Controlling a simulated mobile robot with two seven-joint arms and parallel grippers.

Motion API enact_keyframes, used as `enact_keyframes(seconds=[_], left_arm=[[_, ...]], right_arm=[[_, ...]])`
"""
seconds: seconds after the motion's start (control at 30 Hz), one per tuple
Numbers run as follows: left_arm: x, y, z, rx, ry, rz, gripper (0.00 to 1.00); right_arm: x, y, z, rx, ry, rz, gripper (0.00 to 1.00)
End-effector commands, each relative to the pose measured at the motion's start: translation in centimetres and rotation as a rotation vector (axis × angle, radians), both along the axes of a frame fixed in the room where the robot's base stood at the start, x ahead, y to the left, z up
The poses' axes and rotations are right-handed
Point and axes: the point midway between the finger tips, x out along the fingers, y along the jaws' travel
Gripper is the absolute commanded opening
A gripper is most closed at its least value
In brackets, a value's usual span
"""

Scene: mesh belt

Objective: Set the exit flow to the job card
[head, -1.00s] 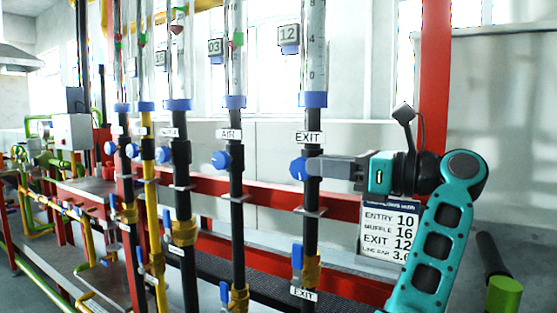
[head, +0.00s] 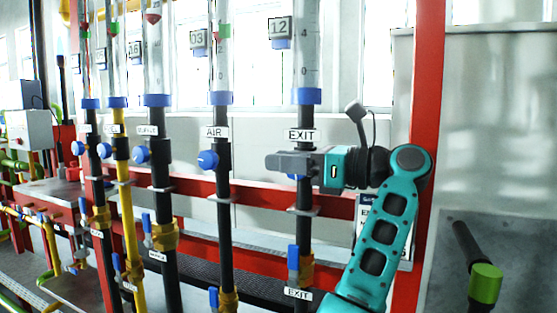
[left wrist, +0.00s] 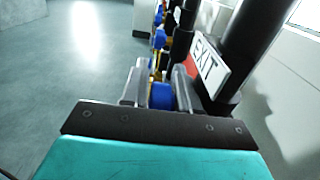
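The exit flow tube (head: 306,45) stands upright, with "4" and "0" on its scale; no float shows in the visible part. A "12" tag (head: 279,28) hangs beside it, and an EXIT label (head: 302,135) sits below. My left gripper (head: 275,161) is at the blue exit knob (head: 292,177), covering most of it. In the left wrist view the knob (left wrist: 162,96) sits between the two fingers (left wrist: 161,90), with no clear gap either side. The job card (head: 362,215) is mostly hidden behind my left arm. My right gripper is not in view.
Other tubes with blue knobs stand to the left, the nearest labelled AIR (head: 214,132). A blue-handled valve (head: 293,262) is on the exit pipe below. A red post (head: 428,130) stands right of my arm.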

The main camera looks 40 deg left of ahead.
Motion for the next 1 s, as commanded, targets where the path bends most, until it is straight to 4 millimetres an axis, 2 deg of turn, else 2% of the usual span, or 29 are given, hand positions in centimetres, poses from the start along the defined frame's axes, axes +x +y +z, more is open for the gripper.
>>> enact_keyframes(seconds=[0.3,0.6,1.0], left_arm=[[0.0,0.0,0.0,0.000,0.000,0.000,0.29],[0.0,0.0,0.0,0.000,0.000,0.000,0.00],[0.0,-0.1,0.1,0.079,0.019,0.000,0.00]], right_arm=[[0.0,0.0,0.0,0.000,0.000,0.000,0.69],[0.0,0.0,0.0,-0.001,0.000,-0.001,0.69],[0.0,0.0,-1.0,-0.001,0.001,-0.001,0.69]])
